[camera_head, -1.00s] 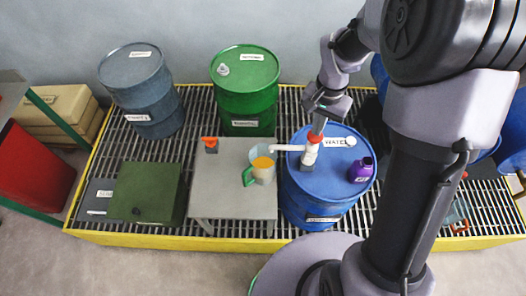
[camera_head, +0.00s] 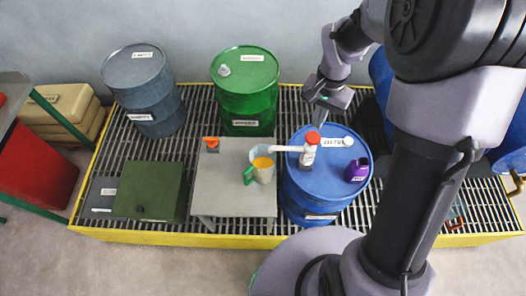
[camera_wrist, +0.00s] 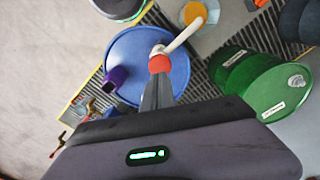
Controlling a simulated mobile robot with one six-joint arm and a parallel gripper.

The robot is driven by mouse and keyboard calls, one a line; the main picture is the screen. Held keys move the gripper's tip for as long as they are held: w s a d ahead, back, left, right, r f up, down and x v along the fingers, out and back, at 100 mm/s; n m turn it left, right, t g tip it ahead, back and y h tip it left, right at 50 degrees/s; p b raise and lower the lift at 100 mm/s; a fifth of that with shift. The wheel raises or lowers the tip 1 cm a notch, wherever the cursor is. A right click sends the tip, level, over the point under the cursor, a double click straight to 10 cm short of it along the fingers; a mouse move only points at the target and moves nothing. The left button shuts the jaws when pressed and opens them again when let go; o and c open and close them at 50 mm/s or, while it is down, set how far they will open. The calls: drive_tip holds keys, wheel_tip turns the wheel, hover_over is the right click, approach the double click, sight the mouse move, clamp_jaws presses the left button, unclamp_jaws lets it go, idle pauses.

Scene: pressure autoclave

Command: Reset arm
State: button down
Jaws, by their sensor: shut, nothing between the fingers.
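My gripper (camera_head: 320,111) is shut and empty, just above the red-topped white pump (camera_head: 310,147) on the blue drum (camera_head: 325,187). In the wrist view my gripper's closed fingers (camera_wrist: 157,88) point at the pump's red knob (camera_wrist: 159,64), with the blue drum (camera_wrist: 165,90) below. In the head view a small gap shows between the fingertips and the knob. My arm comes down from the upper right.
The pump's white spout reaches left over a green-handled beaker (camera_head: 262,167) of orange liquid on a grey table (camera_head: 215,190). A purple bottle (camera_head: 357,169) stands on the blue drum. A green drum (camera_head: 245,95), a grey drum (camera_head: 142,92) and a dark green box (camera_head: 147,192) stand on the grating.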

wheel_tip(320, 180, up, 2)
drive_tip(key=shift+r+p, duration=0.1)
drive_tip(key=shift+p, duration=0.35)
drive_tip(key=s+a+r+t+y+b, duration=0.1)
drive_tip(key=s+a+t+b, duration=0.1)
drive_tip(key=s+b, duration=0.5)
drive_tip(key=s+a+r+n+t+y+b, duration=0.1)
drive_tip(key=s+a+r+t+b, duration=0.1)
drive_tip(key=s+b, duration=0.5)
drive_tip(key=s+t, duration=0.1)
drive_tip(key=s, duration=0.4)
drive_tip(key=shift+r+n+t, duration=0.3)
drive_tip(key=shift+t, duration=0.1)
